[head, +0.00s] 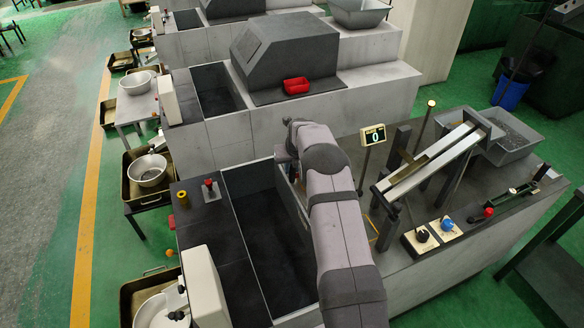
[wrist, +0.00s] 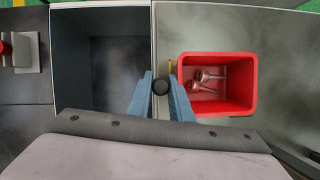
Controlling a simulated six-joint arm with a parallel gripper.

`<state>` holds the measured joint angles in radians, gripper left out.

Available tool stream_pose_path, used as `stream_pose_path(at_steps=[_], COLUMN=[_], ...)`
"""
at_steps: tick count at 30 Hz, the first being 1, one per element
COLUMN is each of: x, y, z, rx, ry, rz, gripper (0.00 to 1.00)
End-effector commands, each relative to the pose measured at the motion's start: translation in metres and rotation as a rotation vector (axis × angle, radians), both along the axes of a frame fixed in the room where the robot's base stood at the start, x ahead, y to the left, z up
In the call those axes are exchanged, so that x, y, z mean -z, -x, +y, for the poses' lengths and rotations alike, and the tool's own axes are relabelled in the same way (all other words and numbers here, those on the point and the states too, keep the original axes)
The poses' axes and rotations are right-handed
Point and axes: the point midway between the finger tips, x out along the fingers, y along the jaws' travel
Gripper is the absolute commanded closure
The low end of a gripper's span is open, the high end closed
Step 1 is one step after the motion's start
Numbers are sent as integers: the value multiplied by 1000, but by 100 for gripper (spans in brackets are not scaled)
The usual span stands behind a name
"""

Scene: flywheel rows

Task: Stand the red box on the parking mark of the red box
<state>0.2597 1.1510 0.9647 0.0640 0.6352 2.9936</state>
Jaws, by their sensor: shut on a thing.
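The red box (wrist: 249,83) is upright in the wrist view, just right of my gripper (wrist: 161,88), with a few metal parts (wrist: 208,76) in it. My gripper's blue fingers are closed around a round black knob (wrist: 160,87) at the box's left side. The join between knob and box is hidden. A short yellow strip (wrist: 170,66) shows beside the box's left wall. In the head view my arm hides the box and most of the gripper. A yellow outline (head: 373,236) shows partly on the bench right of my arm. I cannot tell whether the box touches the bench.
A dark open bin (wrist: 103,55) lies left of the fingers. In the head view, a sloping chute (head: 430,160), a counter sign (head: 374,135) and a control panel (head: 432,233) stand to the right. Another red box (head: 296,86) sits on the machine behind.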

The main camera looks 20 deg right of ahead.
Motion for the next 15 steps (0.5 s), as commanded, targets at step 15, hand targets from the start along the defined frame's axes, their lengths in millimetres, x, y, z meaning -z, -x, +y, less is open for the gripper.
stream_pose_path(at_steps=[15], x=[4], y=[-1], z=[0], rx=[-1], ry=[2], rz=[-3], gripper=[100])
